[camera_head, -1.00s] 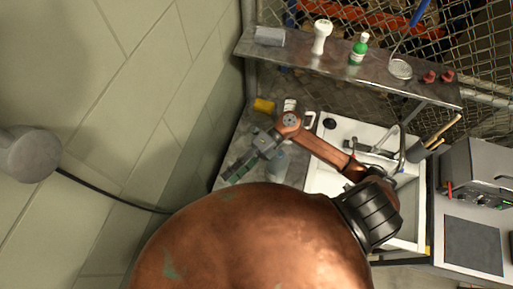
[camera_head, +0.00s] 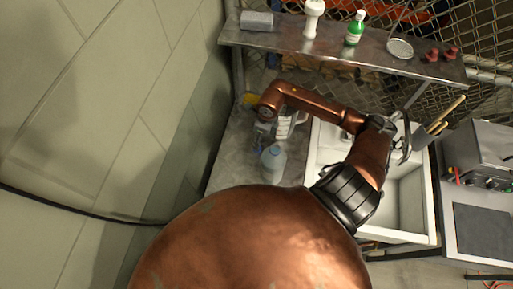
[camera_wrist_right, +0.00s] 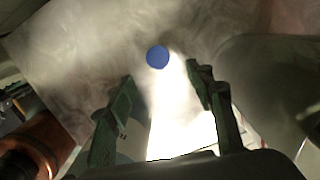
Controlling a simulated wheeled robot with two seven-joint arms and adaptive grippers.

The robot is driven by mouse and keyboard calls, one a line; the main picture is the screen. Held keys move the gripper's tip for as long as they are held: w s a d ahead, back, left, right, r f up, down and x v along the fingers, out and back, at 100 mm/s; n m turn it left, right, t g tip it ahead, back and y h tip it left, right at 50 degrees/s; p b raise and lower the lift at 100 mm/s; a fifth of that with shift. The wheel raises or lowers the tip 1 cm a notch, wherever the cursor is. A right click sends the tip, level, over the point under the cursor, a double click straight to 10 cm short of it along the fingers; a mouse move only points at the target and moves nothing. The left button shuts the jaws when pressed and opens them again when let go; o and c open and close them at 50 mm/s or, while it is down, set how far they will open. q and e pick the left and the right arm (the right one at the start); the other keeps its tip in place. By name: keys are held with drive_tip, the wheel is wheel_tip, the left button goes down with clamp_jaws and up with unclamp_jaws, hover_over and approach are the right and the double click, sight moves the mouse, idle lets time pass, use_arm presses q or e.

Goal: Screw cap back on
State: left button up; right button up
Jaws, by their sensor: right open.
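A blue round cap (camera_wrist_right: 157,56) lies on the grey counter in the right wrist view, just beyond and between my fingertips. My right gripper (camera_wrist_right: 160,72) is open, with nothing between its green fingers. In the head view my right arm bends down over the counter, and its gripper (camera_head: 259,140) is small and partly hidden by the wrist. A pale, translucent bottle (camera_head: 273,163) stands on the counter close to the gripper, on its near side. I cannot make out the bottle's mouth. My left gripper is out of view.
A white sink (camera_head: 405,205) is to the right of the counter (camera_head: 228,160). A white jug-like container (camera_head: 286,126) stands behind the bottle. A metal shelf (camera_head: 340,52) above holds a green bottle (camera_head: 355,28) and other items. A tiled wall is at left.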

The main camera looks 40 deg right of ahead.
drive_tip(key=shift+f, duration=0.1)
drive_tip(key=shift+w+a+f, duration=0.1)
drive_tip(key=shift+f, duration=0.55)
drive_tip(key=shift+w+a+f, duration=0.1)
drive_tip(key=shift+f, duration=0.5)
drive_tip(key=shift+f, duration=0.1)
drive_tip(key=f, duration=0.1)
drive_tip(key=f+p, duration=0.2)
drive_tip(key=f, duration=0.1)
drive_tip(key=shift+w+a+f, duration=0.1)
drive_tip(key=shift+w+a, duration=0.15)
drive_tip(key=shift+w, duration=0.1)
drive_tip(key=shift+f, duration=0.4)
drive_tip(key=shift+c, duration=0.6)
drive_tip(key=c, duration=0.7)
